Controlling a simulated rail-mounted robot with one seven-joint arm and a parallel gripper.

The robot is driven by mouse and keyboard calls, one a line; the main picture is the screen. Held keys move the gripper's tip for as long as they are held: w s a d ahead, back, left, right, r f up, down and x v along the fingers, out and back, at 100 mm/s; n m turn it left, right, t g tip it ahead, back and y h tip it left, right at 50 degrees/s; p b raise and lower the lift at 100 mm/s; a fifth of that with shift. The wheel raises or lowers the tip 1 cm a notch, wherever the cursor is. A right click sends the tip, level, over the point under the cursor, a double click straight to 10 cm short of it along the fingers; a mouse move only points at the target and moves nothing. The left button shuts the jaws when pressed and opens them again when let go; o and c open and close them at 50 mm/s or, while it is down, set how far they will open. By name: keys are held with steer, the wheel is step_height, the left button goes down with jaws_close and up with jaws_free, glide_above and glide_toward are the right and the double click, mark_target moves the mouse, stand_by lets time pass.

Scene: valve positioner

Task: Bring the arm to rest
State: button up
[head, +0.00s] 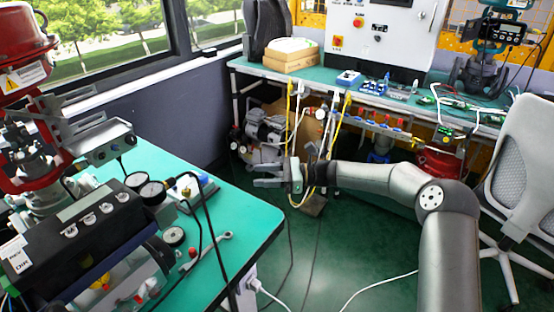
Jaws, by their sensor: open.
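My arm (437,197) rises from the lower right and bends left at the elbow. Its forearm reaches across the floor area toward the middle of the head view. My gripper (262,175) is at the forearm's left end, with its fingers pointing left. It is open, and I see nothing between the fingers. It appears in front of the gap between the two benches, to the right of the near green table (246,212). How far it is from the table edge is hard to tell.
A black positioner (75,232), gauges (146,188) and a wrench (211,247) are on the near table. A red actuator (22,50) stands at left. The rear bench (345,85) carries a white control cabinet (378,32). A chair (525,170) stands at right. Cables cross the floor.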

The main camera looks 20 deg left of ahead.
steer(key=s+n+h, duration=0.1)
steer(key=s+d+r+h+p, duration=0.1)
steer(key=s+r+n+h+p, duration=0.1)
steer(key=s, duration=0.1)
steer(key=shift+d+n, duration=0.3)
steer(key=shift+d, duration=0.1)
steer(key=s+d+n+h, duration=0.1)
steer(key=d, duration=0.1)
steer(key=s+d+r+n+h+p, duration=0.1)
steer(key=s+d, duration=0.1)
steer(key=s+d+n+h+p, duration=0.1)
steer(key=s+d+h, duration=0.1)
steer(key=shift+s+r+t, duration=0.15)
steer(key=shift+r+t, duration=0.1)
steer(key=shift+t, duration=0.15)
steer(key=s+d+r+n+t+h+p, duration=0.3)
steer(key=s+d, duration=0.7)
steer(key=d, duration=0.5)
steer(key=s+d+r+n+t+h+p, duration=0.3)
steer(key=s+d+r+n+h+p, duration=0.2)
steer(key=s+d, duration=0.6)
steer(key=d+r+h, duration=0.1)
steer(key=d, duration=0.4)
steer(key=shift+d+n+h, duration=0.3)
steer(key=shift+r, duration=0.1)
